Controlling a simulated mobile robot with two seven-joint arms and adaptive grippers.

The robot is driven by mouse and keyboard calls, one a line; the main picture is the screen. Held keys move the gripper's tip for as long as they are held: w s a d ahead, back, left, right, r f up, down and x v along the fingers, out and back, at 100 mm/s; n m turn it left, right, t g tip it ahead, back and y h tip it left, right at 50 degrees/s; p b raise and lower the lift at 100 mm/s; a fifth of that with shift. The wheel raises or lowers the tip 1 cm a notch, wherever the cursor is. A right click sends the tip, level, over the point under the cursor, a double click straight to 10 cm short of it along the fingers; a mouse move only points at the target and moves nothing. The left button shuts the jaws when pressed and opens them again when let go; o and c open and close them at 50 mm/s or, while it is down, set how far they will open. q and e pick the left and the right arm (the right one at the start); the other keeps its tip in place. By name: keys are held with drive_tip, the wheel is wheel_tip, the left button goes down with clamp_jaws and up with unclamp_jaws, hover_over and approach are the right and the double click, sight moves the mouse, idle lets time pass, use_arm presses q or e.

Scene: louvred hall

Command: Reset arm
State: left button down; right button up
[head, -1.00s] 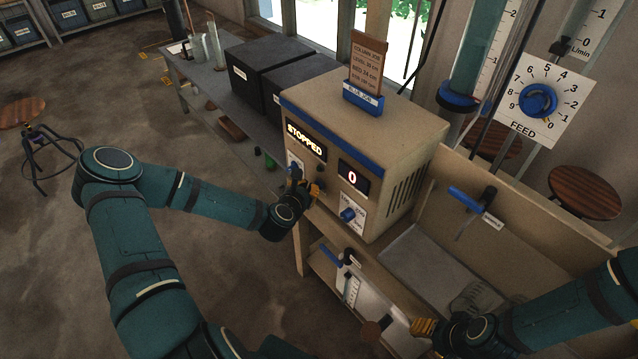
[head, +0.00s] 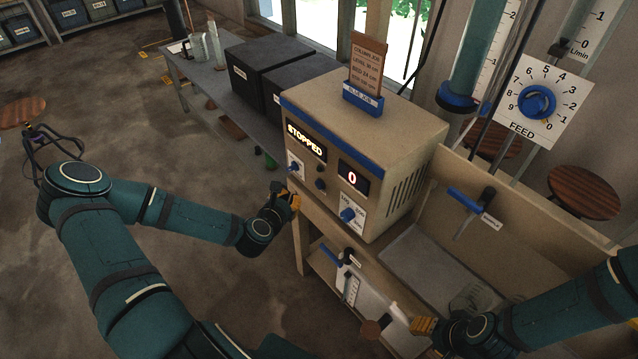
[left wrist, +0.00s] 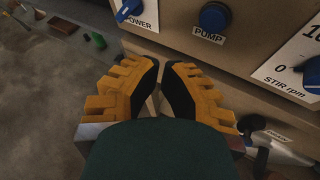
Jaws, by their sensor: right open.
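My left gripper (head: 290,199) hangs in front of the beige control box (head: 410,145), just below and left of its front panel, apart from the knobs. In the left wrist view its orange-and-black fingers (left wrist: 163,66) lie close together, with only a narrow gap and nothing seen between them. The power knob (left wrist: 128,10) and pump knob (left wrist: 213,16) are beyond the fingertips. The box's displays read STOPPED (head: 304,139) and 0 (head: 354,177). My right gripper (head: 424,327) is open at the lower right, near a dark brown block (head: 374,329); its fingertips are small here.
A blue stir knob (head: 347,215) is on the box's lower front. Blue-handled valves stand below (head: 343,257) and right (head: 466,200). A feed dial (head: 537,102) is at upper right. A bench (head: 200,95) with dark crates (head: 262,70) is behind. Floor at left is open.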

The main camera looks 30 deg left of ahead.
idle(0.3)
use_arm(q)
drive_tip(key=s+d+f+m+g+h, duration=0.2)
drive_tip(key=d+f+m+h, duration=0.1)
drive_tip(key=d+m, duration=0.55)
drive_tip(key=s+d+f+m+g+h, duration=0.2)
drive_tip(key=d+m+g+h, duration=0.1)
drive_tip(key=d+m, duration=0.5)
drive_tip(key=s+d+f+m+g, duration=0.1)
drive_tip(key=s+d+m+g, duration=0.5)
drive_tip(key=s+m, duration=0.5)
drive_tip(key=d+m, duration=0.2)
drive_tip(key=m, duration=0.4)
drive_tip(key=shift+s+f+g, duration=0.15)
drive_tip(key=shift+f+g, duration=0.15)
